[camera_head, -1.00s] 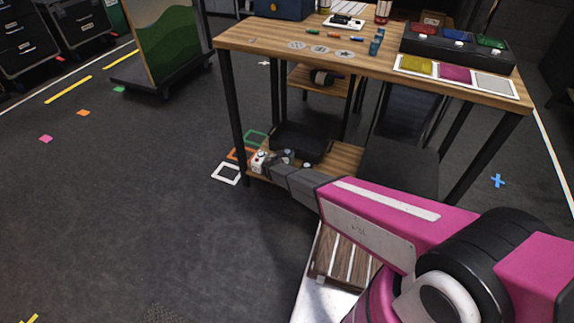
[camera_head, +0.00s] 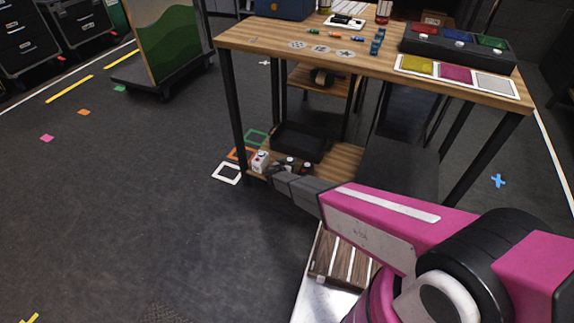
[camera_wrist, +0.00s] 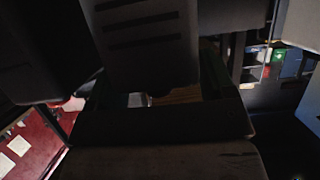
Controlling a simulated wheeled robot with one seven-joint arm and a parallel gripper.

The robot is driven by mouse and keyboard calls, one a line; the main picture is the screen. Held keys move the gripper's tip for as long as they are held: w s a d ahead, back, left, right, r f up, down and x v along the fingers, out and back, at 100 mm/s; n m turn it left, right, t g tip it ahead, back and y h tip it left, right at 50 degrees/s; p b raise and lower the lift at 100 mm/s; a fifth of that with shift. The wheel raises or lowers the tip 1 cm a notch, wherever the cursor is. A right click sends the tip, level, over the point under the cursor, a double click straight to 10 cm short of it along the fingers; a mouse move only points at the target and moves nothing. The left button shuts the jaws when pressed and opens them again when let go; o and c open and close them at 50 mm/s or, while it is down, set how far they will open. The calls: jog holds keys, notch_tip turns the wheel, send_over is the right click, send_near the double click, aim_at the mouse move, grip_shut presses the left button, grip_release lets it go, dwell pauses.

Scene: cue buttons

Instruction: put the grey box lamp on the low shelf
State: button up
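The low shelf (camera_head: 345,158) is the wooden board under the table in the head view. A small pale grey-white box (camera_head: 260,161) with red and blue spots stands at its left front end; it may be the grey box lamp, but I cannot tell for sure. My gripper (camera_head: 276,172) is at the shelf's front edge, just right of this box. Its fingertips are small and partly hidden by my arm. The wrist view is mostly dark, with a small pale thing (camera_wrist: 138,99) in a gap; I cannot tell whether my gripper is open or holding anything.
A black tray (camera_head: 300,141) and small dark-and-red items (camera_head: 305,167) are on the low shelf beside my gripper. The tabletop (camera_head: 270,38) above carries cards, pens and a black panel (camera_head: 458,46). Table legs (camera_head: 232,115) flank the shelf.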

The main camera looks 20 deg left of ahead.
jog(key=shift+o, duration=0.6)
jog(key=shift+s+r, duration=0.2)
jog(key=v, duration=1.1)
jog(key=shift+s, duration=0.3)
